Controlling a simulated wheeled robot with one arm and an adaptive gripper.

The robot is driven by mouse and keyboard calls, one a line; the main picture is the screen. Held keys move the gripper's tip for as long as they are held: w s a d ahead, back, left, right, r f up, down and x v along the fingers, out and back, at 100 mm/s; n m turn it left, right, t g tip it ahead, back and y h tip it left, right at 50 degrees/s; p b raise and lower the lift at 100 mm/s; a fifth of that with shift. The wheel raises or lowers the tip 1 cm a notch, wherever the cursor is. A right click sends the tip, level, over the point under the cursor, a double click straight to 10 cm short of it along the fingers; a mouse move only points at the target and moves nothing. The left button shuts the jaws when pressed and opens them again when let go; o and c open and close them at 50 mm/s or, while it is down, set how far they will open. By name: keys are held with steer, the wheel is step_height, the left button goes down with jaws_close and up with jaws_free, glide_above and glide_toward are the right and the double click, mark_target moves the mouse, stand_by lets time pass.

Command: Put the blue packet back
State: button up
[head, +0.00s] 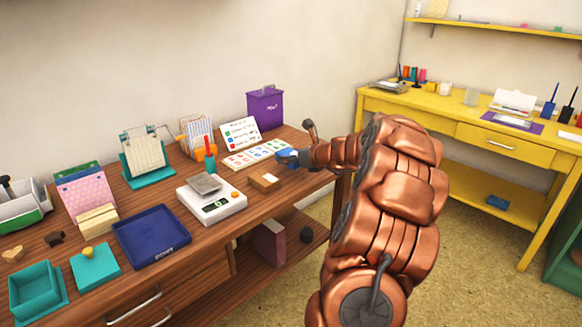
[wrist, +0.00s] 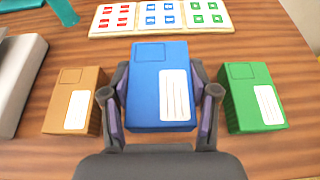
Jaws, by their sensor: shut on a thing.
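The blue packet (wrist: 159,85) is a small box with a white lined label, seen between the two fingers of my gripper (wrist: 160,108) in the wrist view. My gripper is shut on its sides. In the head view the blue packet (head: 287,158) shows partly past my gripper (head: 297,159), over the right part of the wooden desk (head: 180,262). A brown packet (wrist: 76,100) stands to its left and a green packet (wrist: 253,97) to its right. The blue packet looks larger than both; whether it touches the desk is unclear.
A card with red, blue and green marks (wrist: 162,18) lies behind the packets. A white scale (head: 212,205) and a dark blue tray (head: 152,237) are farther left on the desk. A purple box (head: 265,106) stands at the back. A yellow table (head: 450,128) is at the right.

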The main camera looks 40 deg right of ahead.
mark_target(291, 173)
steer(key=shift+f+b, duration=0.75)
steer(key=shift+f, duration=1.05)
steer(key=shift+w+f, duration=0.1)
steer(key=o, duration=1.3)
steer(key=shift+s+r, duration=0.3)
steer(key=p+v, duration=0.2)
steer(key=v, duration=0.9)
steer(key=shift+s, duration=0.2)
steer(key=shift+a, duration=0.15)
